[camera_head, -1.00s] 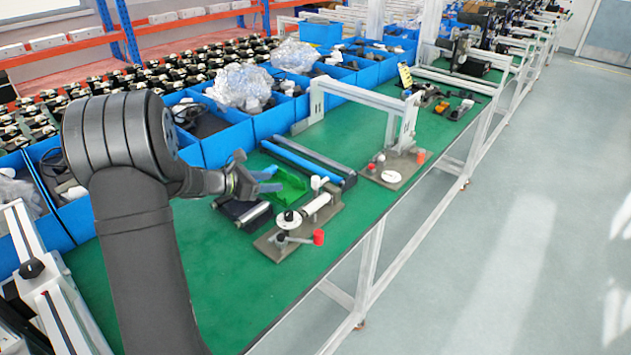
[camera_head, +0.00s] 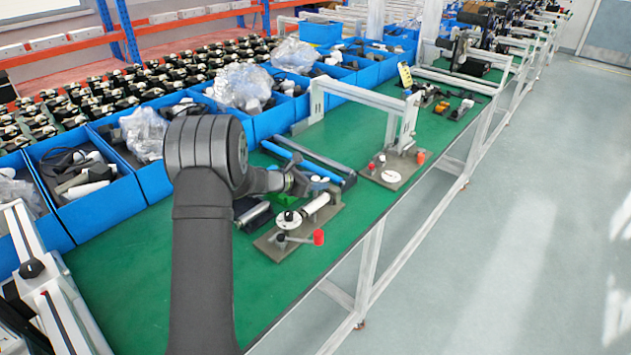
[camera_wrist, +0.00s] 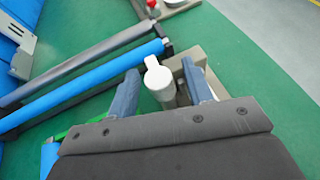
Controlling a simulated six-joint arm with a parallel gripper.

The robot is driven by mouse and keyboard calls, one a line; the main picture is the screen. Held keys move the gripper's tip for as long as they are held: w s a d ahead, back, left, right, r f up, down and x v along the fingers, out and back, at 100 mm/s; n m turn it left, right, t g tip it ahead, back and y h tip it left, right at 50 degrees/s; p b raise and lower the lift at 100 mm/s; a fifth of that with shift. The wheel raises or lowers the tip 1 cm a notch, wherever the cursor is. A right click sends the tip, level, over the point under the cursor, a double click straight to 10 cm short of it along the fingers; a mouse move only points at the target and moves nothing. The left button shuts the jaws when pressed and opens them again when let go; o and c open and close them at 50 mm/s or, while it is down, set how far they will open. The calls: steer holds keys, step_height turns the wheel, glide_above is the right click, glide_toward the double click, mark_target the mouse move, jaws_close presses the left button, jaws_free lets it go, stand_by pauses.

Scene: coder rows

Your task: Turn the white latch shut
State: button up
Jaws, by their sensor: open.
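The white latch (camera_wrist: 158,78) stands up from a grey-brown fixture plate, with a small rounded knob at its top. In the wrist view it sits between the two blue fingers of my gripper (camera_wrist: 161,88). The fingers are open on either side of it, and I cannot tell whether either touches it. In the head view my gripper (camera_head: 319,184) is at the far end of the fixture plate (camera_head: 275,246), and the fingers largely hide the latch there. The latch's lower part is hidden behind the gripper body in the wrist view.
The fixture also carries a white roller (camera_head: 316,205), a white disc (camera_head: 289,220) and a red-ended crank (camera_head: 318,237). A blue bar (camera_head: 305,163) lies just behind. A second fixture (camera_head: 392,168) under a white frame stands farther along. Blue bins line the back; the green bench front is clear.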

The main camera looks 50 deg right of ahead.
steer(key=shift+d, duration=0.15)
steer(key=shift+c, duration=0.5)
steer(key=c, duration=0.9)
steer(key=shift+f+m+g, duration=0.1)
steer(key=shift+m+g, duration=0.2)
steer(key=shift+g, duration=0.1)
steer(key=m+g+y, duration=0.1)
steer(key=m+g, duration=0.1)
steer(key=m+g+y, duration=0.2)
steer(key=m+g, duration=0.1)
steer(key=shift+m+y, duration=0.3)
steer(key=shift+m+g+y, duration=1.7)
steer(key=shift+m+y, duration=0.8)
steer(key=shift+m+g+y, duration=0.3)
steer(key=shift+m+y, duration=0.2)
steer(key=shift+y, duration=0.1)
